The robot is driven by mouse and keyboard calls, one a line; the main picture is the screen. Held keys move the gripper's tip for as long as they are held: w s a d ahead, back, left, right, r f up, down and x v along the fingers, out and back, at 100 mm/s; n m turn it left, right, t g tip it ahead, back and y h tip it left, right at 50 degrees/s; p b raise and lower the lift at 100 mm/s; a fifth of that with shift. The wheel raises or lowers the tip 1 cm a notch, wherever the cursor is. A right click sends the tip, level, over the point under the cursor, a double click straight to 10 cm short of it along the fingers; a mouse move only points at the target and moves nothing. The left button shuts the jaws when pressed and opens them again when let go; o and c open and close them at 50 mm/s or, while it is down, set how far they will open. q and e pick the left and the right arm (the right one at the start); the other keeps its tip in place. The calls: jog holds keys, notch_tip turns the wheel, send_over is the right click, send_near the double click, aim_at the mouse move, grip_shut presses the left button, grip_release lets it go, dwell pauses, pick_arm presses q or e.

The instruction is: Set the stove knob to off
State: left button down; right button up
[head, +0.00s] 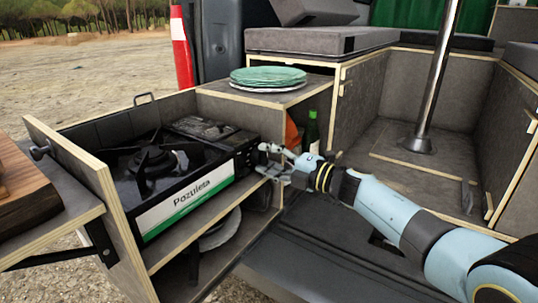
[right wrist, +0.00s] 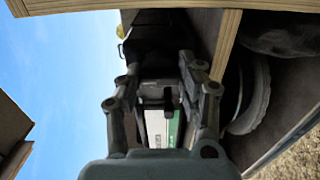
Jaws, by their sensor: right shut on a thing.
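My right gripper (head: 268,164) is at the right end of the stove front, where the control panel (head: 244,163) is. In the right wrist view, the gripper (right wrist: 156,90) is shut on a small dark part, which looks like the stove knob (right wrist: 168,97). The fingers mostly hide it, so its setting cannot be read. My left gripper is not in view.
Green plates (head: 268,76) are stacked on the cabinet right of the stove. A lower shelf (head: 205,225) runs under the stove. A metal pole (head: 436,80) stands at right. A wooden board (head: 25,190) lies at left.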

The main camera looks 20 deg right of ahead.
dwell(0.4)
jog(key=o, duration=1.1)
jog(key=shift+o, duration=0.2)
